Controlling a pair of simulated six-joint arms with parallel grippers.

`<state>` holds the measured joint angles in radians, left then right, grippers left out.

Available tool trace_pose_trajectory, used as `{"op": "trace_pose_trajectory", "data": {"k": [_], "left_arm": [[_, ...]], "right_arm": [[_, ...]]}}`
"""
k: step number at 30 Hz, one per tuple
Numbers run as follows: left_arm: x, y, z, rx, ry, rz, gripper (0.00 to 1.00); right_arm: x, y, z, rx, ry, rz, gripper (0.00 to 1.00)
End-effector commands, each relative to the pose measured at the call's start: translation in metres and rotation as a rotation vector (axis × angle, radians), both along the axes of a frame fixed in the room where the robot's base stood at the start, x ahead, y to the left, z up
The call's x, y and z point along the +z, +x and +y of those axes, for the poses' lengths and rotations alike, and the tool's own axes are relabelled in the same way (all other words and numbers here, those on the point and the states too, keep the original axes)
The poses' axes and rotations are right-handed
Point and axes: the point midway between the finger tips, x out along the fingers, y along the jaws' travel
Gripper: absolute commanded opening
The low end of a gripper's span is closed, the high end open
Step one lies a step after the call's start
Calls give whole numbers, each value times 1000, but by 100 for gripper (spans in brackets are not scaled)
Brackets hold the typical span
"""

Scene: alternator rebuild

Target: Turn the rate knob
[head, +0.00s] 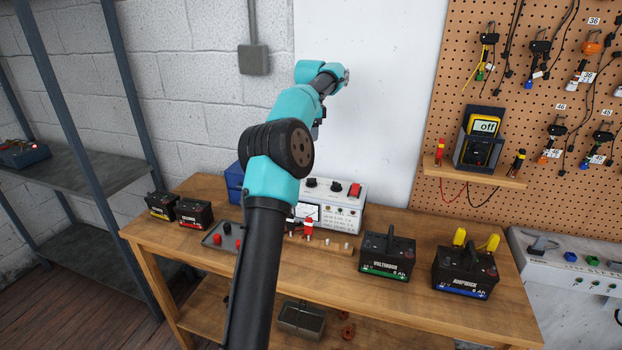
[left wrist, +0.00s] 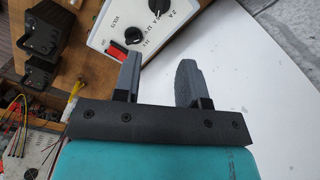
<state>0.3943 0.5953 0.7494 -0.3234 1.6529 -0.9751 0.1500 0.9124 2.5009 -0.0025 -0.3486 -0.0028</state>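The white charger (head: 345,212) stands at the back of the bench, partly hidden by my left arm. Its top carries two black knobs, one on the left (head: 311,183) and one on the right (head: 335,187), beside a red switch (head: 354,190). I cannot read which is the rate knob. In the left wrist view the charger (left wrist: 105,22) shows both knobs (left wrist: 133,36) (left wrist: 159,5) and the red switch (left wrist: 116,52) beyond the fingers. My left gripper (left wrist: 159,62) is open and empty, also seen high above the charger (head: 345,76). My right gripper is out of view.
Two black batteries (head: 388,256) (head: 465,271) stand at the bench's right; two smaller ones (head: 162,205) (head: 194,212) stand at its left. A grey tray (head: 212,238) lies beside my arm. A multimeter (head: 480,140) sits on a small shelf. The white wall panel (head: 385,100) rises behind the charger.

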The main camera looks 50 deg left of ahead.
Motion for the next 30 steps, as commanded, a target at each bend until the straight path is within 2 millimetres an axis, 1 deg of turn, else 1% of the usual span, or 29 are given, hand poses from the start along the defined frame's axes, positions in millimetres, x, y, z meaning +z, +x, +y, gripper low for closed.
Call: {"op": "trace_pose_trajectory", "data": {"k": [5,8,24,30], "left_arm": [[-17,-1,0,1,-1,2,38],[-32,-1,0,1,-2,3,38],[-122,-1,0,1,-2,4,38],[-152,-1,0,0,-1,2,38]], "right_arm": [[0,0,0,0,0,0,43],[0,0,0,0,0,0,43],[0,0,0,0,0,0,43],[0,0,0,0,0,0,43]]}}
